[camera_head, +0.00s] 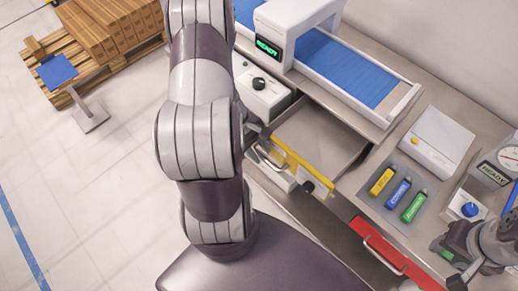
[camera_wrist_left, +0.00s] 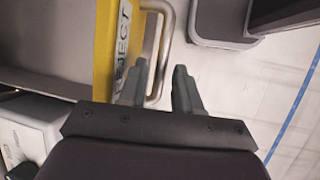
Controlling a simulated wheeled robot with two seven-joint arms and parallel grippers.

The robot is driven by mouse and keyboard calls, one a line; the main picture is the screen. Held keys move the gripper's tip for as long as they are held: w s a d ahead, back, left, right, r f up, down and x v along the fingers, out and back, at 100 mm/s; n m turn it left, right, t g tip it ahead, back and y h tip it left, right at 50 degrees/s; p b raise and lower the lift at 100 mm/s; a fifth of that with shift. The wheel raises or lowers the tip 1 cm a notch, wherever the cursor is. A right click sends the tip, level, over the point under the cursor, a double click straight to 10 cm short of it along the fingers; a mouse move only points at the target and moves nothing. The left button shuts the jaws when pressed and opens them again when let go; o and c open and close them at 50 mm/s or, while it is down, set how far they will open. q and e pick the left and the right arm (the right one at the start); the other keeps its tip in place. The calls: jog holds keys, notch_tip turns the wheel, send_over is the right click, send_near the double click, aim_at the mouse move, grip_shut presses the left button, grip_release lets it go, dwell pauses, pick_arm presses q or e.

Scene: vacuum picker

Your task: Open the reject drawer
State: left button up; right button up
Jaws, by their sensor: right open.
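The reject drawer's yellow front (camera_head: 300,168) stands out from the counter, and its grey inside (camera_head: 318,138) shows, so the drawer is open. In the left wrist view, the yellow front (camera_wrist_left: 112,50) reads "REJECT" and carries a metal bar handle (camera_wrist_left: 163,45). My left gripper (camera_wrist_left: 160,85) is open, with one finger between front and handle and the other outside the bar; a gap shows beside the bar. In the head view my left arm partly hides this spot. My right gripper (camera_head: 468,268) is open, at the lower right over the counter, away from the drawer.
A red-fronted drawer (camera_head: 385,248) is right of the reject drawer. Yellow, blue and green labelled blocks (camera_head: 398,193) lie on the counter. A conveyor with blue belt (camera_head: 345,68) and a control box with black knob (camera_head: 260,88) stand behind.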

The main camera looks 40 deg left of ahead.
pick_arm(q)
jog(key=shift+s+d, duration=0.1)
jog(key=shift+s, duration=0.05)
jog(key=v, duration=1.2)
jog(key=shift+r, duration=0.35)
